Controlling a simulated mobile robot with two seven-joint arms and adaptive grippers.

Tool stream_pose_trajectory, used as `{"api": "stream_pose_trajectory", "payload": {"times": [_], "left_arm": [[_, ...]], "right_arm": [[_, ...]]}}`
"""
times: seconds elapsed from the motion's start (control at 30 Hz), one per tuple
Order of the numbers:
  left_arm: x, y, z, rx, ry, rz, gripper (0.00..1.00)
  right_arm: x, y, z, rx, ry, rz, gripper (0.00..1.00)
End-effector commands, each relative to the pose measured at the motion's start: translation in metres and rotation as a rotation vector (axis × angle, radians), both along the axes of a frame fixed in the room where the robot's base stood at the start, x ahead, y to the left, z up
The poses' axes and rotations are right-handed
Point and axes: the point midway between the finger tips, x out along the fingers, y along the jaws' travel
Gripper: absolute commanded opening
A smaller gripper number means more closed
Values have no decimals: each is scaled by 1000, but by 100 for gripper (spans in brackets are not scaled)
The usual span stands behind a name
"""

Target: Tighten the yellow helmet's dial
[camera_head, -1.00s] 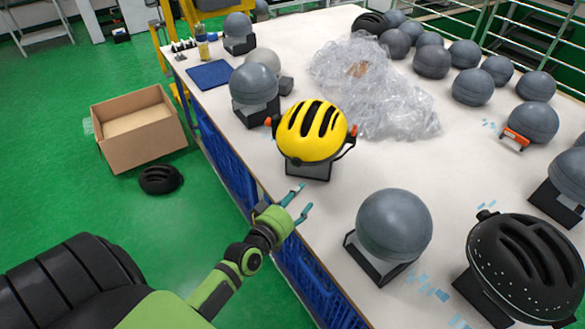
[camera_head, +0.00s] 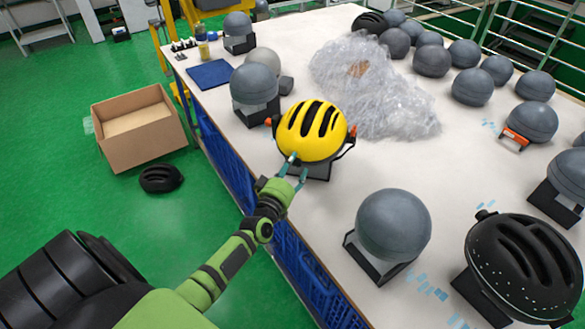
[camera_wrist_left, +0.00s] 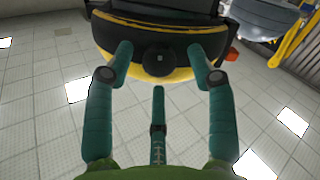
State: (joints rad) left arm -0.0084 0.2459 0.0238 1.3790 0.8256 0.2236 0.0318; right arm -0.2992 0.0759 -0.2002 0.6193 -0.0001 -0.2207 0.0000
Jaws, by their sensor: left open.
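The yellow helmet (camera_head: 311,128) with black vents sits on a dark stand (camera_head: 318,171) near the table's left edge. In the left wrist view its yellow rim (camera_wrist_left: 180,73) shows from below, with a round black dial (camera_wrist_left: 157,62) at the middle. My left gripper (camera_head: 296,170) is at the helmet's near side. Its teal fingers are open, one on each side of the dial, with a visible gap between them and it in the wrist view. The dial is hidden in the head view. My right gripper is out of view.
A grey headform (camera_head: 394,224) and a black helmet (camera_head: 525,262) stand to the right. Another grey headform (camera_head: 254,84) is close behind the yellow helmet. Clear plastic wrap (camera_head: 375,85) lies farther back. A cardboard box (camera_head: 140,128) is on the green floor.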

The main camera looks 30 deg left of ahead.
Motion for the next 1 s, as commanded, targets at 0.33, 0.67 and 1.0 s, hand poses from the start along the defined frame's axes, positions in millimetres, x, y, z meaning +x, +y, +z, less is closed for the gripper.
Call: {"api": "stream_pose_trajectory", "payload": {"times": [0.33, 0.67, 1.0], "left_arm": [[0, 0, 0, 0, 0, 0, 0], [0, 0, 2, 45, 9, 2, 0], [1, -1, 4, 273, 59, 11, 0]], "right_arm": [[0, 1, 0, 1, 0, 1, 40], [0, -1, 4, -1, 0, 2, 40], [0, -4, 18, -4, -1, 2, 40]]}}
